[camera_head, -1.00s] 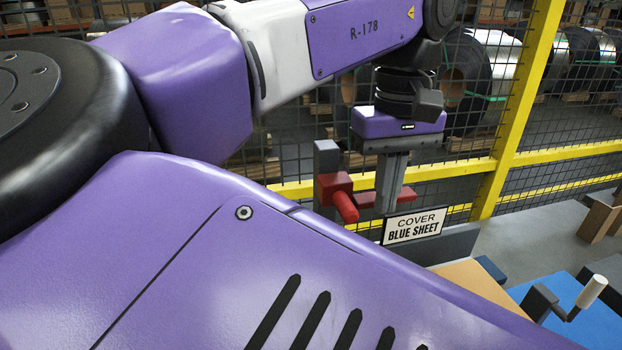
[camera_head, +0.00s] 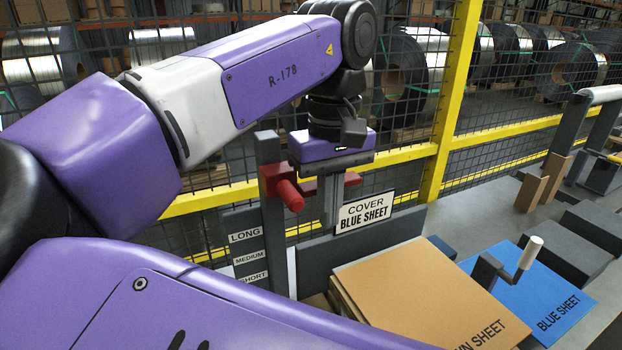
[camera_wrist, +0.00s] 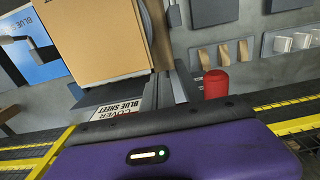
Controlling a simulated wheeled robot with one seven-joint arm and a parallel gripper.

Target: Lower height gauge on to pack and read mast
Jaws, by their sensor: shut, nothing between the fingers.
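The height gauge stands behind the pack in the head view: a dark upright mast (camera_head: 273,240) with a red carriage (camera_head: 279,178) and a red knob (camera_head: 290,195) high on it. A red arm reaches right from the carriage, above the pack's level. The knob also shows in the wrist view (camera_wrist: 215,83). The pack of brown sheets (camera_head: 410,285) lies in front, and it also shows in the wrist view (camera_wrist: 100,35). My gripper (camera_head: 329,222) points down beside the carriage, fingers shut and empty, overlapping the red arm; contact cannot be told. No mast reading is legible.
A "COVER BLUE SHEET" sign (camera_head: 363,212) stands close right of my gripper. A LONG, MEDIUM, SHORT board (camera_head: 246,255) is left of the mast. A blue sheet (camera_head: 540,295) and a white-handled crank (camera_head: 528,255) lie right. A mesh fence (camera_head: 405,120) stands behind.

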